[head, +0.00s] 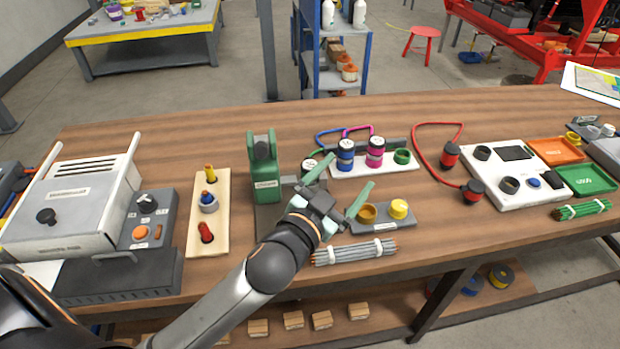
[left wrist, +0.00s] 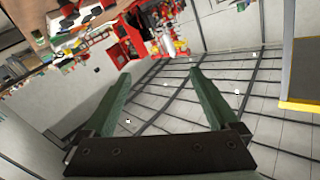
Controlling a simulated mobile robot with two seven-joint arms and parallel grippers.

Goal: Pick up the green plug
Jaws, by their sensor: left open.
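A white strip (head: 345,170) near the middle of the bench holds a blue plug (head: 345,155), a magenta plug (head: 375,152) and a green round piece (head: 402,157) at its right end. The green piece looks low and ring-like; I cannot tell if it is a plug or an empty socket. No other clear green plug shows. My left gripper (head: 350,170) is open and empty in front of the strip, left of the green piece, its fingers pointing away. The left wrist view also shows its open green fingers (left wrist: 160,74) with nothing between them. My right gripper is not in view.
A grey block (head: 380,223) with a yellow plug and an orange ring lies beside my gripper. A green press (head: 263,170) stands left. A grey wire bundle (head: 353,252) lies in front. A red cable (head: 415,140) with red connectors lies right. Bare wood is behind.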

